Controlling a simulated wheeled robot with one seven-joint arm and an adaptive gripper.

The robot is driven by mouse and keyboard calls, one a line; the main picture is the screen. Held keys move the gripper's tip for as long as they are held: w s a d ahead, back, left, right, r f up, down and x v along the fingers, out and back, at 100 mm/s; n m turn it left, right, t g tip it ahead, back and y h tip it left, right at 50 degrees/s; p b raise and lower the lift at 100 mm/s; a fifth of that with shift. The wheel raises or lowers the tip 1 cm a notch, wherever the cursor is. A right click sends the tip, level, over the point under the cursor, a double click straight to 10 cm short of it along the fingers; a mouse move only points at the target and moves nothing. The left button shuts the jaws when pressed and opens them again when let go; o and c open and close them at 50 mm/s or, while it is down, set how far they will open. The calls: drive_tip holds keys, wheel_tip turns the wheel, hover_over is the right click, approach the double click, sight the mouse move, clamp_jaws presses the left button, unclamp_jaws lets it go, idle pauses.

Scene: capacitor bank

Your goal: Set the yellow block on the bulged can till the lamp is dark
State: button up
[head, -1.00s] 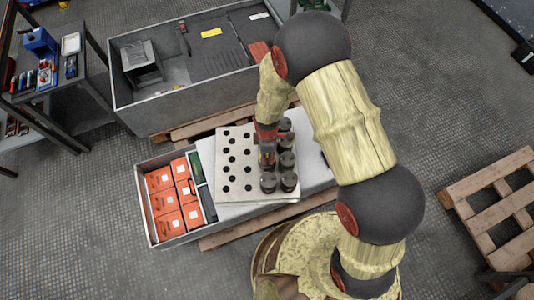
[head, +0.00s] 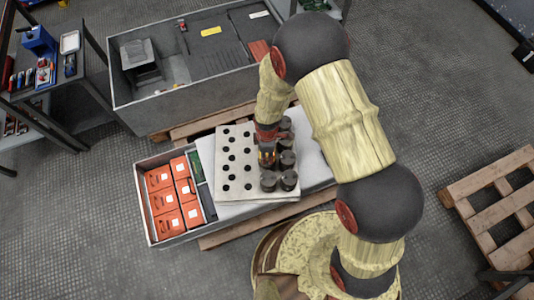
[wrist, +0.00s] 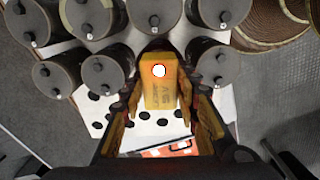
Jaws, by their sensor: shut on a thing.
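My gripper (wrist: 162,100) is shut on the yellow block (wrist: 160,92), one finger on each side. A round lamp (wrist: 159,71) on the block's top glows white with a red rim. In the head view my gripper (head: 267,158) is over the row of dark cans (head: 289,180) on the pale perforated plate (head: 232,185). In the wrist view, several cans (wrist: 105,73) with small top studs surround the block's far end. What lies under the block is hidden, so I cannot tell whether it touches a can. I cannot tell which can is bulged.
A grey tray (head: 152,222) with orange boxes (head: 160,180) stands left of the plate. A large grey crate (head: 190,105) is behind it. A tool bench (head: 85,75) stands at the back left, a wooden pallet (head: 490,205) at the right. Left plate holes are empty.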

idle(0.4)
drive_tip(key=o, duration=1.3)
drive_tip(key=shift+o, duration=0.2)
wheel_tip(320, 180, up, 12)
